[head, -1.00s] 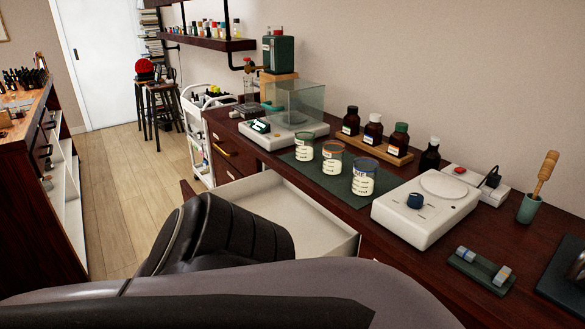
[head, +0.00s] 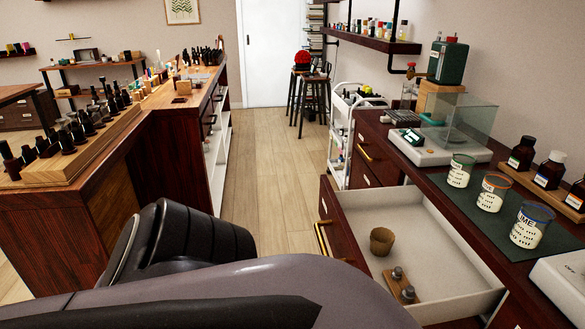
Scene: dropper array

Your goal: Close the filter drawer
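The open drawer (head: 425,212) is pulled out from the dark red-brown bench at the right of the head view. Its inside is white, and its dark front faces left with a brass handle (head: 322,240). A brown cup-shaped filter (head: 382,241) stands in it, near a small wooden block (head: 402,284) with two metal pieces. My own arm links cover the lower left and middle of the view, close to the drawer front's near end, and hide part of it. Neither gripper shows, so I cannot see any contact with the handle.
The bench top (head: 450,185) holds a scale with a glass cover (head: 459,121), several labelled beakers and brown bottles. Beyond the drawer stands a white cart (head: 345,135). Bare wood floor (head: 268,180) lies between the drawer and the left counter (head: 135,150), which holds racks of dark bottles.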

